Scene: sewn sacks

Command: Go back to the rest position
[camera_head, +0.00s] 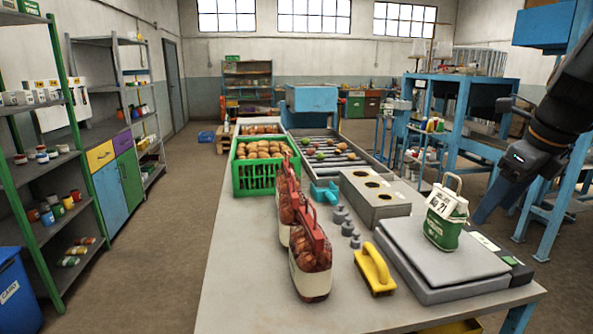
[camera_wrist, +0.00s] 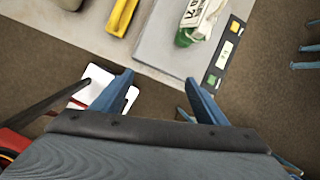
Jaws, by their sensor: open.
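My gripper (camera_wrist: 158,82) is open and empty in the wrist view, its two blue fingers apart above the floor just off the table's edge. In the head view my gripper (camera_head: 484,212) hangs at the right, beside the scale and pointing down. A green and white sack (camera_head: 444,228) with a handle and a paper tag stands upright on the grey scale (camera_head: 415,246). The sack also shows at the top of the wrist view (camera_wrist: 200,22), clear of my fingers.
On the table (camera_head: 250,285) stand brown-filled sacks with red handles (camera_head: 308,262), a yellow-handled tool (camera_head: 374,268), several grey weights (camera_head: 347,228) and a green crate (camera_head: 254,178). A box with round holes (camera_head: 374,196) sits behind the scale.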

